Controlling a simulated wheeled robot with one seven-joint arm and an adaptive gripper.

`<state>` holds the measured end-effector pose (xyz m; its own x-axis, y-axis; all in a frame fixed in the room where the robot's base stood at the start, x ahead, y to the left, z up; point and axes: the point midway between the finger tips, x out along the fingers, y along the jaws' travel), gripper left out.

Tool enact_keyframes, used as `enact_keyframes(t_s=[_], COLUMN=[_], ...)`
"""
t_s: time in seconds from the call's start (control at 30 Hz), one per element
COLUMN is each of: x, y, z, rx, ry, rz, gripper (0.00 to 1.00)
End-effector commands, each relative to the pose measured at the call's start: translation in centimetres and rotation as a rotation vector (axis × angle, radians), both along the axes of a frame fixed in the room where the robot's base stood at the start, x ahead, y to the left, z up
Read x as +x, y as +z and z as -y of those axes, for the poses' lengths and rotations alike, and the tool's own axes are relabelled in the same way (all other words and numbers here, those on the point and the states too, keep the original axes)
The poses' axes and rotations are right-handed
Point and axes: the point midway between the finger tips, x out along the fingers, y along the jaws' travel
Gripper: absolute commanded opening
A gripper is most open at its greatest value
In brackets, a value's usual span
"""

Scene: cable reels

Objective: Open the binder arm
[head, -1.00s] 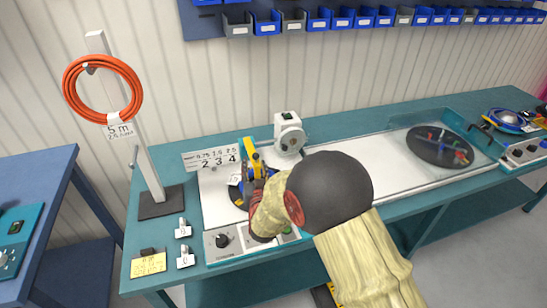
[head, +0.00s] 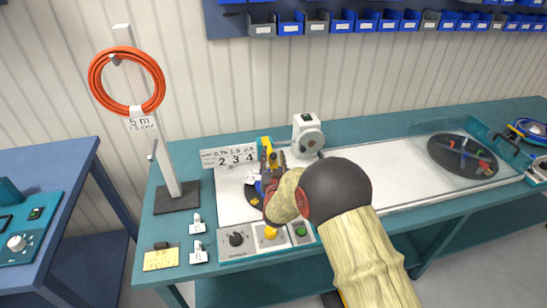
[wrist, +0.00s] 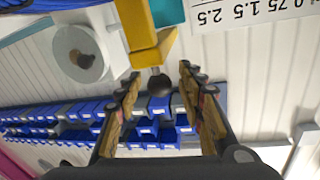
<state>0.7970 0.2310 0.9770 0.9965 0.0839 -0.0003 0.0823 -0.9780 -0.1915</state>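The binder arm is a yellow bar (head: 266,144) standing upright over the small bench machine in the head view. In the wrist view the yellow bar (wrist: 137,28) comes down from the top edge, just beyond my fingertips. A dark round knob (wrist: 159,85) shows in the gap between my fingers. My gripper (wrist: 160,74) is open, with one finger on each side of that gap; I see no clear contact. In the head view my gripper (head: 271,167) is over the machine, close to the bar, and hides part of it.
The control panel (head: 268,236) with a dial and buttons is at the bench front. A grey-white motor unit (head: 308,135) stands behind right. An orange cable coil (head: 127,82) hangs on a post at left.

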Motion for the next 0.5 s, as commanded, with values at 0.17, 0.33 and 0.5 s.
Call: enact_keyframes(t_s=[0.17,0.33,0.5], x=[-0.01,-0.02,-0.03], y=[0.03,0.03,0.03], z=[0.01,0.02,0.02], rx=[0.000,0.000,0.000], ry=[0.000,0.000,0.000], rz=[0.000,0.000,0.000], gripper=[0.38,0.28,0.19])
